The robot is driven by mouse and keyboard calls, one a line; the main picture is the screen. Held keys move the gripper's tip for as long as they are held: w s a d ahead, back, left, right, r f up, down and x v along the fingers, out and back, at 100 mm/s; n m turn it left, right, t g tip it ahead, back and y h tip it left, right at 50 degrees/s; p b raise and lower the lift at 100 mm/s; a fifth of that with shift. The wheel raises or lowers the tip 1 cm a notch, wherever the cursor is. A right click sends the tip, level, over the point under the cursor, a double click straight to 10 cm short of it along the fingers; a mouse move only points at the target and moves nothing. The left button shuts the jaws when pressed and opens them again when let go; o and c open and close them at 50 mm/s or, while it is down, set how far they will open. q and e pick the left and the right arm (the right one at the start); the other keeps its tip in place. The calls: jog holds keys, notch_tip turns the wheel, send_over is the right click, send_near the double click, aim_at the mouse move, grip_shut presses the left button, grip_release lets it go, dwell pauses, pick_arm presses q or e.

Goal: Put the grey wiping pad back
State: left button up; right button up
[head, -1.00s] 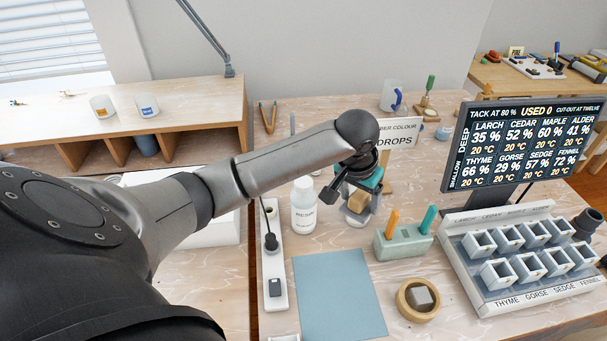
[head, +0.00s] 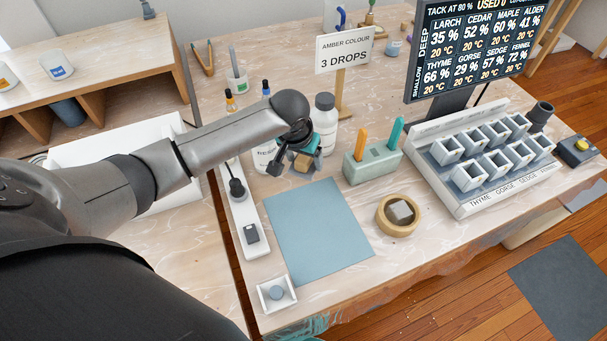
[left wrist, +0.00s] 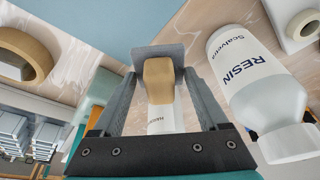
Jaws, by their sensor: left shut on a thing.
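My left gripper (head: 303,165) is shut on a tan block with a flat grey piece at its far end, which looks like the grey wiping pad with a tan grip. In the left wrist view the tan part sits between the fingers and the grey pad (left wrist: 158,53) shows at their tips. It is held above the table by the back edge of the blue mat (head: 319,232), in front of the white bottles. The pad's underside is hidden. My right gripper is not in view.
A resin bottle (left wrist: 262,90) stands close beside the gripper. A green holder (head: 372,165) with two sticks and a wooden ring (head: 384,224) around a grey block are to the right. A small white tray (head: 265,301) is in front. The mat is clear.

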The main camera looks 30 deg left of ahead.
aim_at(304, 183)
pick_arm(q)
notch_tip(304, 183, down, 5)
jog(key=shift+r+b, duration=0.1)
jog(key=shift+b, duration=0.65)
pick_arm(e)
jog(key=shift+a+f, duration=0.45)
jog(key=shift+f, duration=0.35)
pick_arm(q)
jog(key=shift+f, duration=0.5)
jog(key=o, duration=1.1)
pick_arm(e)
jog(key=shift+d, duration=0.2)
